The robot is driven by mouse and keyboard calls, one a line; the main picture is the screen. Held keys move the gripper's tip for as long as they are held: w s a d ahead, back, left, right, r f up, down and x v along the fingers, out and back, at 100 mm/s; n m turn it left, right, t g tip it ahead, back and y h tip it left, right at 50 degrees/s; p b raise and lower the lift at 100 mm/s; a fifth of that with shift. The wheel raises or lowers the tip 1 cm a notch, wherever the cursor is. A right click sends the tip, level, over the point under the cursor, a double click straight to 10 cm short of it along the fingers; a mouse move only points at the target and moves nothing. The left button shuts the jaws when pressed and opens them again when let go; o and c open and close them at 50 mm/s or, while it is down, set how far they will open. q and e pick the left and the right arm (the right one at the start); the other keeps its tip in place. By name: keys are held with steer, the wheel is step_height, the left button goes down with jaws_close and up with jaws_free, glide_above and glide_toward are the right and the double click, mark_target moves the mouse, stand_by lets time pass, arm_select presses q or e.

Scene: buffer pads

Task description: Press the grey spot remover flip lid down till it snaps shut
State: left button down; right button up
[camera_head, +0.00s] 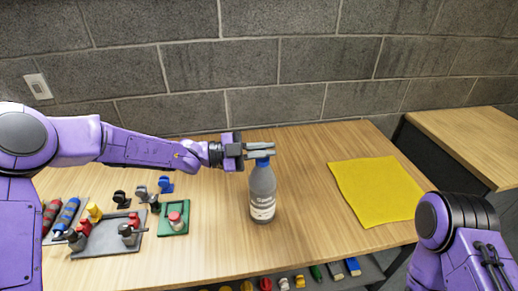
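The grey spot remover bottle (262,192) stands upright on the wooden table, with a white label low on its front. Its blue cap (262,162) shows just under my gripper's fingers. The flip lid is mostly hidden by the fingers, so I cannot tell its angle. My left gripper (262,150) reaches in level from the left. Its grey fingers lie close together, seemingly shut, directly over the bottle top, touching or almost touching it. My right arm shows at the lower right; its gripper is out of view.
A yellow cloth (378,190) lies flat to the right. Left of the bottle are a green block with a red knob (175,217), a grey tray (100,242) with small parts, and red and blue tubes. Table between bottle and cloth is clear. A block wall stands behind.

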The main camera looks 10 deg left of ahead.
arm_select(q)
steer(key=shift+a, duration=0.15)
steer(key=m+b, duration=0.1)
steer(key=b, duration=0.1)
steer(key=f+m+b, duration=0.1)
steer(key=b, duration=0.2)
steer(key=shift+s+d+f, duration=0.15)
steer(key=shift+s+d, duration=0.05)
steer(key=shift+s, duration=0.15)
steer(key=shift+m, duration=0.4)
steer(key=shift+r, duration=0.3)
steer(key=c, duration=1.3)
jaws_free()
steer(key=shift+s, duration=0.1)
